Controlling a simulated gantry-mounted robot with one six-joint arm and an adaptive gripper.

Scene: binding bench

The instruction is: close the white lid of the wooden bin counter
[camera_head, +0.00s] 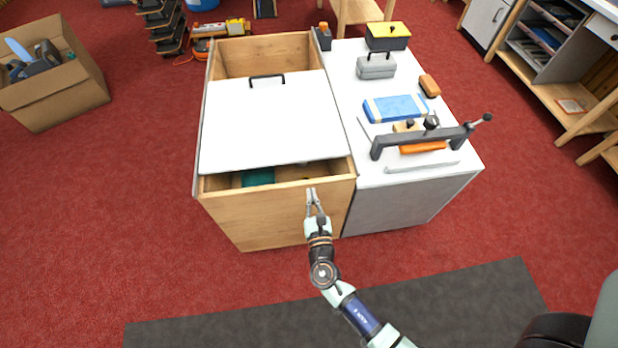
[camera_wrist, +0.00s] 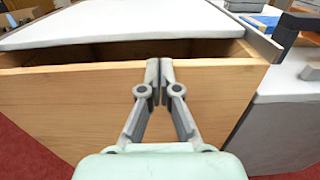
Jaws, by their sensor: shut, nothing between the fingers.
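The wooden bin counter (camera_head: 275,215) stands in the middle of the head view. Its white lid (camera_head: 268,125) lies over the bin with a black handle (camera_head: 267,79) at its far end. Gaps show at the far end and along the near edge, where a teal item (camera_head: 257,177) is visible inside. The lid's near edge (camera_wrist: 110,34) looks raised above the front wall (camera_wrist: 80,100) in the wrist view. My gripper (camera_head: 312,193) is shut and empty, in front of the bin's front wall near its right side. It also shows in the wrist view (camera_wrist: 159,66); contact cannot be told.
A white-topped cabinet (camera_head: 352,110) adjoins the bin on the right, holding a black-framed tool (camera_head: 435,138), a blue package (camera_head: 395,107) and small boxes. A cardboard box (camera_head: 60,90) stands at left. Red floor is clear between them.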

